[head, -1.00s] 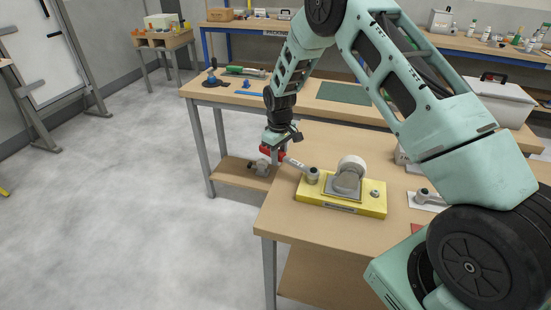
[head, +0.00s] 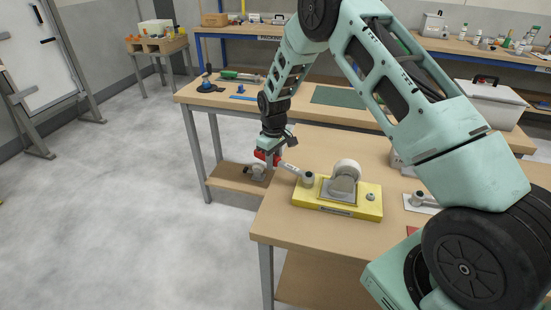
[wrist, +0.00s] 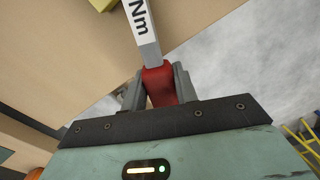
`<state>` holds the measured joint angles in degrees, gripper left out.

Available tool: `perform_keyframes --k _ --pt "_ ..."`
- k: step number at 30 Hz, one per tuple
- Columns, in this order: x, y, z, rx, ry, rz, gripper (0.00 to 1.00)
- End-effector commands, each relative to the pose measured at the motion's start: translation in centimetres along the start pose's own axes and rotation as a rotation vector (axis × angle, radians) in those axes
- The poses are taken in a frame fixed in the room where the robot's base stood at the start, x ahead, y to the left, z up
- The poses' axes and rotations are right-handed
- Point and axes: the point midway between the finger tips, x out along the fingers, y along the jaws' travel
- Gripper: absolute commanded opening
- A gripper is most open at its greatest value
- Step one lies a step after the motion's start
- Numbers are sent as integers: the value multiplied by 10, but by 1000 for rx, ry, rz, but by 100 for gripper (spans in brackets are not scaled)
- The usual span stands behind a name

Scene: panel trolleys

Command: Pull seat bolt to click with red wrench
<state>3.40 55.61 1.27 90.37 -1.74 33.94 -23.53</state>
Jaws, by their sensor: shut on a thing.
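My gripper (head: 268,158) is shut on the red handle of the wrench (head: 290,167), out past the left edge of the near table. The red handle also shows between the fingers in the wrist view (wrist: 158,85), with the grey shaft marked "Nm" running up from it. The wrench's round head sits over the left end of the yellow plate (head: 350,205), around where a bolt would be; the bolt there is hidden. A grey caster with a pale wheel (head: 346,178) stands on the plate's middle. A second bolt (head: 370,197) shows uncovered at the plate's right end.
Another wrench (head: 418,200) lies on a white card to the right, partly behind my arm. A grey toolbox (head: 490,105) and a green mat (head: 340,95) are on the table behind. Open floor lies left of the near table.

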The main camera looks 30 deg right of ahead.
Motion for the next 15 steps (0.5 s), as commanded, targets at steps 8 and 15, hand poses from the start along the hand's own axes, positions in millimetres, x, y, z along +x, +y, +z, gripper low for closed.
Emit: perform_keyframes --k 8,15 --pt "-2 2 0 -1 0 3 0" --pt "-18 2 0 -1 1 3 0"
